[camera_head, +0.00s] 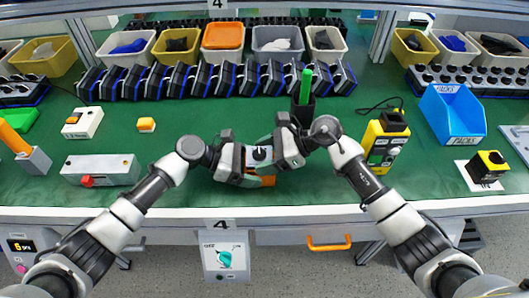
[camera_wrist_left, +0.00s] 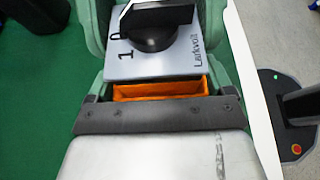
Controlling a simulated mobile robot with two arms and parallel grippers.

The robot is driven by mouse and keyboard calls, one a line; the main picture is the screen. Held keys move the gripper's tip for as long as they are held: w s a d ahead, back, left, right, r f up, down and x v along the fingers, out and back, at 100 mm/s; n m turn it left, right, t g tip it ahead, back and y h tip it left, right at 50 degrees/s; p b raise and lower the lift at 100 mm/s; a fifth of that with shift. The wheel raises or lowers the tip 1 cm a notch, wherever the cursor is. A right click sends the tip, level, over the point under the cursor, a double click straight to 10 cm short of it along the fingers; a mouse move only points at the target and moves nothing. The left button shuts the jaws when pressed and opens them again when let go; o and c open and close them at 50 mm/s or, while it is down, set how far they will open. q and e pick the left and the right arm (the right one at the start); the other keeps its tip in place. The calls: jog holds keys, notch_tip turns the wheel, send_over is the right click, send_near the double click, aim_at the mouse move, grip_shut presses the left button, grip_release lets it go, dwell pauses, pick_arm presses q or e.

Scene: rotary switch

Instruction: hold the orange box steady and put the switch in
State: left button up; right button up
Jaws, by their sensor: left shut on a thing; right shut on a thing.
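The orange box (camera_head: 262,181) is low between my two grippers near the table's front edge; a strip of its inner wall shows in the left wrist view (camera_wrist_left: 160,90). The switch (camera_head: 260,153) has a grey plate marked 1, 0 and Larkvolt and a black knob; it is also in the left wrist view (camera_wrist_left: 165,58), at the box's opening. Whether it is fully seated is unclear. My left gripper (camera_head: 250,178) is shut on the orange box, its green fingers on either side. My right gripper (camera_head: 270,152) is shut on the switch from the right; its contact is partly hidden.
A black holder with a green stick (camera_head: 305,88) stands just behind my right gripper. A yellow and black device (camera_head: 384,138) and blue bin (camera_head: 452,115) are to the right. A grey box with a red button (camera_head: 100,170) lies left. A row of black units lines the back.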

jog(key=o, duration=0.9)
jog(key=shift+o, duration=1)
notch_tip(320, 180, up, 10)
pick_arm(q)
jog(key=o, duration=0.8)
